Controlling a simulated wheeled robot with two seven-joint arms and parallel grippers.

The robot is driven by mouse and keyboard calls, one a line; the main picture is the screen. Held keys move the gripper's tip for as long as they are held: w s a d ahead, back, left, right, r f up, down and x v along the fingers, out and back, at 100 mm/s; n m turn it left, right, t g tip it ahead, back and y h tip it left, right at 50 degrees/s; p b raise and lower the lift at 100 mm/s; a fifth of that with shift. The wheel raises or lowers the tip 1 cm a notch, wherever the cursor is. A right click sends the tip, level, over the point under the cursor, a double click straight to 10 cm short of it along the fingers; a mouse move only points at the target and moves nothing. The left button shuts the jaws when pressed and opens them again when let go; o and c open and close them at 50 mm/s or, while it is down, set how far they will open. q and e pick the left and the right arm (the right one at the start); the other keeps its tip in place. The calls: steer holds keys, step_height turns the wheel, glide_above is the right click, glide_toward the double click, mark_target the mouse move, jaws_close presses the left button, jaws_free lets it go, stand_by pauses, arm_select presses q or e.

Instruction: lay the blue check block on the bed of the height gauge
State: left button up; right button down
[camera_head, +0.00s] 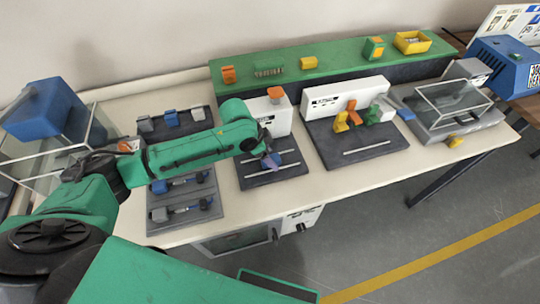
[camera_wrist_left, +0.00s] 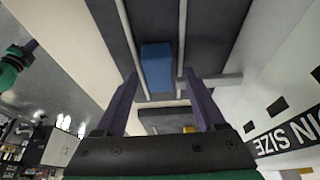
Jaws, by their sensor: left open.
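The blue check block (camera_wrist_left: 157,67) lies on a dark bed (camera_wrist_left: 222,25) between two pale rails in the left wrist view. My left gripper (camera_wrist_left: 160,80) is open, with its dark fingers on either side of the block's near end. It appears just clear of the block, but I cannot tell whether a finger touches it. In the head view my left gripper (camera_head: 270,162) hangs over the dark bed of the height gauge (camera_head: 268,115), a white body with an orange top. There the gripper partly hides the blue block. My right gripper is not in view.
A second white station (camera_head: 345,97) with yellow, orange and green pieces stands to the right. Dark trays with blue parts (camera_head: 185,200) lie to the left. A green shelf (camera_head: 330,50) runs along the back. The table's front edge (camera_head: 330,180) is bare.

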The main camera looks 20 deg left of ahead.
arm_select(q)
steer(key=v, duration=1.2)
steer(key=shift+r, duration=0.15)
